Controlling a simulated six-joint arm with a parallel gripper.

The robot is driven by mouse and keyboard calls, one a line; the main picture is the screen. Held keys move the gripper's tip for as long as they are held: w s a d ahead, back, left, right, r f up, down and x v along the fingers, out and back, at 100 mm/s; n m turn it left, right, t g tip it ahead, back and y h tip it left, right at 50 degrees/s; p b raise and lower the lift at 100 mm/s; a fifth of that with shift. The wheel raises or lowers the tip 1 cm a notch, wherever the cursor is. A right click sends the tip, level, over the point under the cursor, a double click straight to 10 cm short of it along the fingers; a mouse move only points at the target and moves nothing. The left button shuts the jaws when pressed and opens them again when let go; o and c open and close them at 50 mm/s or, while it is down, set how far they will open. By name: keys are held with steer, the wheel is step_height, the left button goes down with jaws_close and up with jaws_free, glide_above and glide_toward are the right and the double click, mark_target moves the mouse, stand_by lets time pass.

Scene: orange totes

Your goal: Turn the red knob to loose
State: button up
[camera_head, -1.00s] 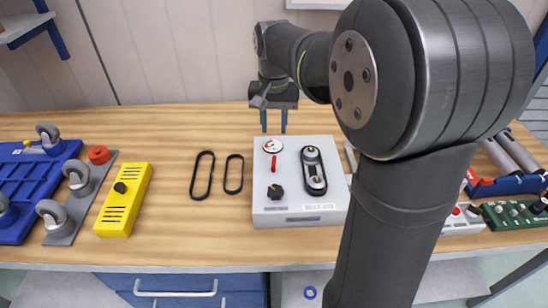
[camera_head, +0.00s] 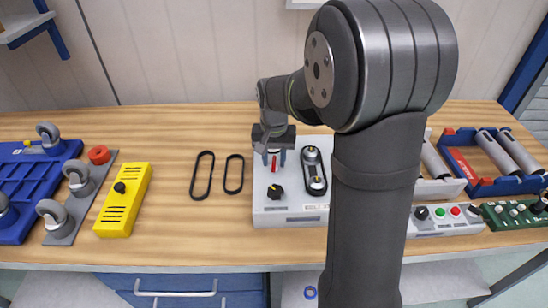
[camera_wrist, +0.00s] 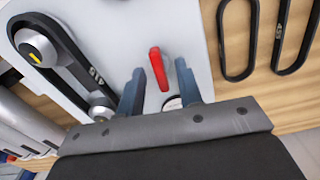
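The red knob (camera_wrist: 159,69) is a narrow red lever on the light grey box (camera_head: 291,215). In the head view the red knob (camera_head: 274,163) shows between the fingers of my gripper (camera_head: 275,158). In the wrist view my gripper (camera_wrist: 162,76) is open, with one blue-grey finger on each side of the knob and a gap to both. I cannot tell how far the fingertips are above the box. The round dial by the knob (camera_wrist: 172,102) is mostly hidden behind my gripper.
The box also carries a black knob (camera_head: 275,191) and a belt drive on two pulleys (camera_head: 314,170). Two loose black belts (camera_head: 203,176) lie to its left. A yellow box (camera_head: 124,200) lies farther left. The wood between is clear.

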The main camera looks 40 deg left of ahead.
mark_target(274, 161)
jaws_close()
steer(key=shift+n, duration=0.7)
jaws_free()
steer(key=shift+r, duration=0.15)
step_height(274, 161, up, 17)
